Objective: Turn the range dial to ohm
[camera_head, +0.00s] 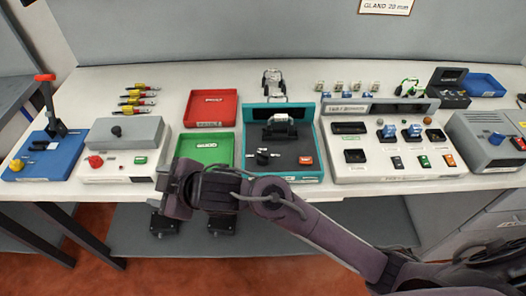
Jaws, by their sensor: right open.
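No dial with a readable ohm mark shows, so I cannot tell for sure which knob is the range dial. A grey unit (466,143) at the right carries a dark knob (496,138). A grey box (140,133) at the left has a dark knob (116,131) on top and a red knob (95,161) in front. My right gripper (192,225) hangs open and empty, pointing down in front of the table's front edge, below the green tray and apart from every knob. My left gripper is not in view.
A red tray (212,92) and a green tray (230,151) lie mid-left. A teal fixture (250,172) and a white switch panel (378,167) stand to their right. A blue base (25,162) with a red-tipped lever is far left. Bare table shows behind the trays.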

